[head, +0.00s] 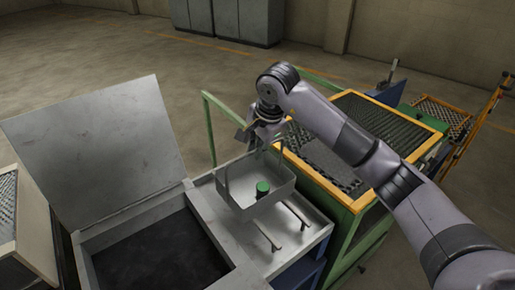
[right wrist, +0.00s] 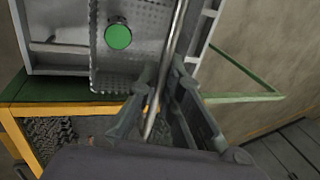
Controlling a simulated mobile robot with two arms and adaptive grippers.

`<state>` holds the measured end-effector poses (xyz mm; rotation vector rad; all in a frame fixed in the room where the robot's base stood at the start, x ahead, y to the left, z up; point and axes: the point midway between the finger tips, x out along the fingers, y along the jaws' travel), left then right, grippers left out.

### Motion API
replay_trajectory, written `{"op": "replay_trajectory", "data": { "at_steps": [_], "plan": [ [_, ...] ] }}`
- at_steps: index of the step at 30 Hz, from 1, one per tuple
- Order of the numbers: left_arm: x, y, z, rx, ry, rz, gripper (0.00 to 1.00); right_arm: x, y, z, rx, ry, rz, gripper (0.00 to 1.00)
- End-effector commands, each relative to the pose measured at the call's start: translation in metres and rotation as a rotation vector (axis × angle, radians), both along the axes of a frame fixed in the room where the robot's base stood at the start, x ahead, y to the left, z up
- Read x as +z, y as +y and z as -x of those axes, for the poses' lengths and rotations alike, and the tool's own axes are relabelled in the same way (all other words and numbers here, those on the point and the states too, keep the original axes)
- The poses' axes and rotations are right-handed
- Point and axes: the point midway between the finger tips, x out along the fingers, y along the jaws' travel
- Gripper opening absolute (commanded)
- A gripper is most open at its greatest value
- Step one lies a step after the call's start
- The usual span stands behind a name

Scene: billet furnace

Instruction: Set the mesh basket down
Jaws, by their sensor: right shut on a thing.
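The mesh basket (head: 276,203) is a grey open box with a tall handle, over the metal worktop (head: 312,232) beside the open bin. A green-topped piece (head: 263,188) is inside it. I cannot tell whether the basket's underside touches the worktop. My right gripper (head: 250,134) is above the basket, shut on its handle. In the right wrist view my right gripper (right wrist: 166,80) has its fingers around the handle bar, with the basket's perforated wall (right wrist: 112,84) and the green top (right wrist: 118,37) beyond. My left gripper is out of view.
A dark open bin (head: 160,255) with a raised grey lid (head: 95,150) lies left of the worktop. A yellow-framed mesh conveyor (head: 365,125) stands to the right. A green rail (head: 225,118) rises behind.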

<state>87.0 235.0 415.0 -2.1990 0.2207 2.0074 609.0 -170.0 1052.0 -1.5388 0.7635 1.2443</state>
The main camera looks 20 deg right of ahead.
Motion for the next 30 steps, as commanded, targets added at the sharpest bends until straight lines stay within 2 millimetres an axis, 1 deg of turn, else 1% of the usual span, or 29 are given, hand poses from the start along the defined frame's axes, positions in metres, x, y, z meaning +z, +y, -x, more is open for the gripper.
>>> {"op": "replay_trajectory", "data": {
  "at_steps": [4, 5, 13, 23, 26, 29, 30],
  "plan": [
    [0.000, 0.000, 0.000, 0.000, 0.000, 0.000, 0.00, 0.000, 0.000, 0.000, 0.000, 0.001, 0.000, 0.00],
    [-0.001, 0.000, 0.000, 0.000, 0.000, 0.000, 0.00, -0.003, 0.000, 0.001, 0.000, 0.008, 0.003, 0.08],
    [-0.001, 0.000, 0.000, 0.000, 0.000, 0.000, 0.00, -0.003, 0.000, 0.001, 0.000, 0.008, 0.003, 0.26],
    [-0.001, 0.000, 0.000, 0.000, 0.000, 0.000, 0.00, 0.000, -0.001, 0.001, 0.000, 0.005, 0.002, 0.27],
    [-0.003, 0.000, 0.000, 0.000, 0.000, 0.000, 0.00, 0.008, -0.002, 0.003, -0.001, 0.001, 0.002, 0.27],
    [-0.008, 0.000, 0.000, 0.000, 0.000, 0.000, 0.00, 0.024, -0.004, 0.007, -0.001, -0.001, 0.003, 0.27],
    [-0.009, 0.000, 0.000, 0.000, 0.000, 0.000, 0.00, 0.032, -0.004, 0.009, -0.001, -0.002, 0.002, 0.27]
  ]
}}
